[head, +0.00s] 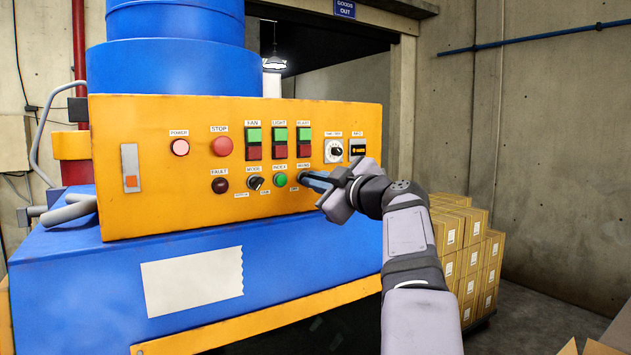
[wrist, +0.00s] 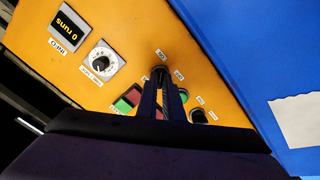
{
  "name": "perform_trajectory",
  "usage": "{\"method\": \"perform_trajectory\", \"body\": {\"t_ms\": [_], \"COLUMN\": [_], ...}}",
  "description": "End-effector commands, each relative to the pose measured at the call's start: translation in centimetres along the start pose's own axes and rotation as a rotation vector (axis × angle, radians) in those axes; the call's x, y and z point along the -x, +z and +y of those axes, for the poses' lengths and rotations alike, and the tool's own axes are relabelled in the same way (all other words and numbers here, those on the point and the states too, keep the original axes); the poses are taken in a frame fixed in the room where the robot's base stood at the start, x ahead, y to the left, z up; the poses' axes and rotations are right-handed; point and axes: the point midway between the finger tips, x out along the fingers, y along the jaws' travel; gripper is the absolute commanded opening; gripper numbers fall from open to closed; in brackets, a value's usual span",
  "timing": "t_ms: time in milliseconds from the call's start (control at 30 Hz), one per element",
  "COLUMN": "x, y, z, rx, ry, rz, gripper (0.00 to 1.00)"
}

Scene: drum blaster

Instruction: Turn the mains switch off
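The mains switch is a dark rotary knob (wrist: 158,72) on the yellow control panel (head: 230,120), at the panel's lower right under a small label. My gripper (head: 308,179) is at this knob, reaching in from the right, and hides most of it. In the wrist view my two dark fingers (wrist: 164,90) point at the knob, close together with a narrow gap between them. The fingertips overlap the knob; I cannot tell whether they grip it. The knob's pointing direction is hidden.
Left of the switch are a green index button (head: 280,180), a black mode knob (head: 255,183) and a fault lamp (head: 220,185). Above are green-red button pairs (head: 279,143), a white-plated dial (head: 334,150) and a display (wrist: 68,22). Stacked boxes (head: 470,250) stand at right.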

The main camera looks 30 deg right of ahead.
Motion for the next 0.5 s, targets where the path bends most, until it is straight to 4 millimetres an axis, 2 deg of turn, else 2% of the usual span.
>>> {"method": "perform_trajectory", "body": {"t_ms": [267,500], "x": [0.01,-0.01], "y": [0.08,0.22], "z": [-0.03,-0.10], "rx": [-0.023,-0.128], "ry": [0.000,0.001], "rz": [-0.001,-0.001], "gripper": [0.00,0.00]}}
